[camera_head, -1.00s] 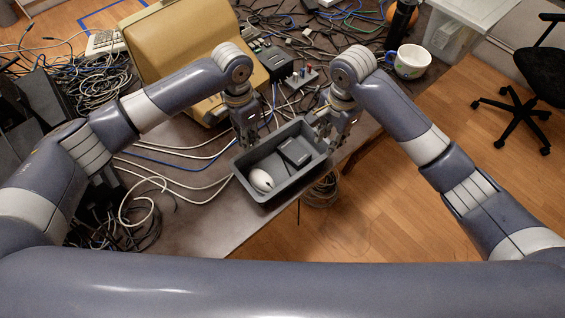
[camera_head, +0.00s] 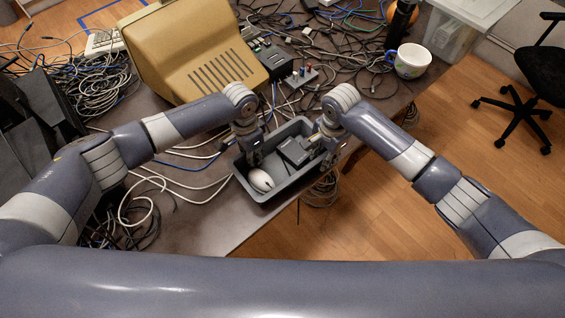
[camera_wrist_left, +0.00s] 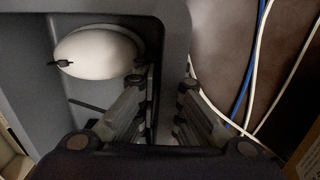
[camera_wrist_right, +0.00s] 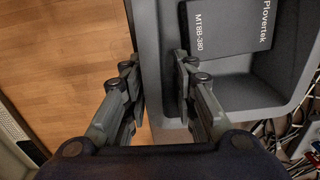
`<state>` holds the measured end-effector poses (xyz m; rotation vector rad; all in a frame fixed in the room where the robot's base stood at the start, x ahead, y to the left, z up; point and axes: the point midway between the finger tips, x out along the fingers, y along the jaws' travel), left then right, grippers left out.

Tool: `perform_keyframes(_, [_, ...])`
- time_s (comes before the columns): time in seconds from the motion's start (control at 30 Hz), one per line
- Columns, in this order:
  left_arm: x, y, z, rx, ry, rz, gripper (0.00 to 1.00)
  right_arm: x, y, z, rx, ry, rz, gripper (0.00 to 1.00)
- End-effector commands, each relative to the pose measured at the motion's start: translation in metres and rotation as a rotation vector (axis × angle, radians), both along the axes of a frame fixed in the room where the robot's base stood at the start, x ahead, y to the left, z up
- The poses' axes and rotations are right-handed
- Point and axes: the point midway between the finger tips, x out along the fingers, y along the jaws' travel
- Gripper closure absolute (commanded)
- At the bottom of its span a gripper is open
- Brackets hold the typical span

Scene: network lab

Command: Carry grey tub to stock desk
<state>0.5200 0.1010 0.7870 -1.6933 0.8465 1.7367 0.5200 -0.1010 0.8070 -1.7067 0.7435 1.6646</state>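The grey tub (camera_head: 262,203) sits at the table's front edge, with a white mouse (camera_head: 261,180) and a dark box (camera_head: 294,151) inside. The box is lettered "Plovertek" in the right wrist view (camera_wrist_right: 228,28). My left gripper (camera_head: 254,158) is at the tub's left wall; in the left wrist view (camera_wrist_left: 165,88) its spread fingers straddle the wall, one inside and one outside. My right gripper (camera_head: 324,155) is at the right wall; in the right wrist view (camera_wrist_right: 157,68) its spread fingers straddle that wall too. I see no firm grip on either side. The stock desk cannot be identified.
White and blue cables (camera_head: 180,190) lie left of the tub. A beige monitor (camera_head: 200,60), a dark switch box (camera_head: 272,60) and a mug (camera_head: 411,61) stand behind it. Open wooden floor (camera_head: 440,110) lies to the right, with an office chair (camera_head: 520,105).

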Motion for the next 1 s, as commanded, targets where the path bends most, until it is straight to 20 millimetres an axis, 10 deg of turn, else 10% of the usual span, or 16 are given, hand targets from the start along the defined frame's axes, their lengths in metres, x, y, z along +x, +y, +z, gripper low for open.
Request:
perform_keyframes(0.17, [0.000,0.000,0.000,0.000,0.000,0.000,1.00,0.000,0.000,0.000,0.000,0.000,0.000,1.00])
perform_keyframes(1.0, [0.001,0.000,0.028,-0.001,-0.002,0.001,1.00,0.001,0.000,0.028,0.001,-0.001,0.000,1.00])
